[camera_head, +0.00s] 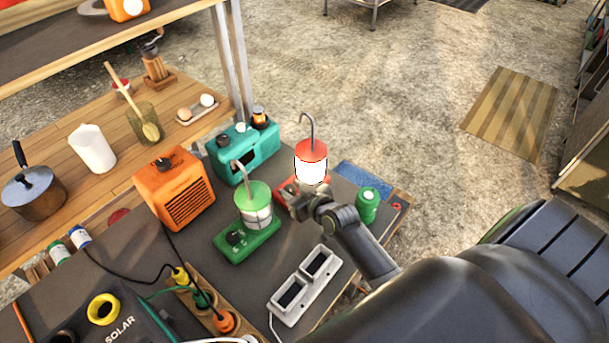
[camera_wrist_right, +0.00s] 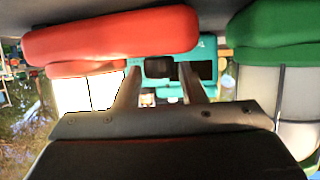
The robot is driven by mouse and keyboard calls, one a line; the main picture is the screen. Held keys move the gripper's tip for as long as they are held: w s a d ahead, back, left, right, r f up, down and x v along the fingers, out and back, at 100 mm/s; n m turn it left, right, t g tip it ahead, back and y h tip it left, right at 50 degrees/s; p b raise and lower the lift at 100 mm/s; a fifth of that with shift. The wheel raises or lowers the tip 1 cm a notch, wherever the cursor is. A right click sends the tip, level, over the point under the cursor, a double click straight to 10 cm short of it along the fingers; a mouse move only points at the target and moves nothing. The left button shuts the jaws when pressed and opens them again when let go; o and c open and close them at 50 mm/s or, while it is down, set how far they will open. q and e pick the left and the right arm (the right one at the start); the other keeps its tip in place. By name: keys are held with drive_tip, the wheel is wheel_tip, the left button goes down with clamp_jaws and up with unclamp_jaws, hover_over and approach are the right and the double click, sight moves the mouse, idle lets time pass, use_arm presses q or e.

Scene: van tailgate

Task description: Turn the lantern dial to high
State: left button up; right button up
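The red lantern (camera_head: 311,151) has a bright white globe and a hook on top. Its red base (camera_head: 288,188) is partly hidden behind my right gripper (camera_head: 298,203). In the right wrist view, which looks upside down, the red base (camera_wrist_right: 110,34) is at the top and the bright globe (camera_wrist_right: 88,93) at left. A dark dial (camera_wrist_right: 158,67) shows beside the base, between my two fingertips. The fingers look open, with a narrow gap on each side of the dial. The dial's setting cannot be read. My left gripper is not in view.
A green lantern (camera_head: 257,207) on a green base stands left of the gripper. A teal box (camera_head: 243,150) is behind, and an orange box (camera_head: 174,190) farther left. A green canister (camera_head: 367,205) and a white two-panel device (camera_head: 303,285) flank my right forearm.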

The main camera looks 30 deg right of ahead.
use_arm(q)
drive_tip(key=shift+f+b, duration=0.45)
use_arm(e)
drive_tip(key=v, duration=1.7)
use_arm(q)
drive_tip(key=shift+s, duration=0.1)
use_arm(e)
drive_tip(key=shift+s, duration=0.2)
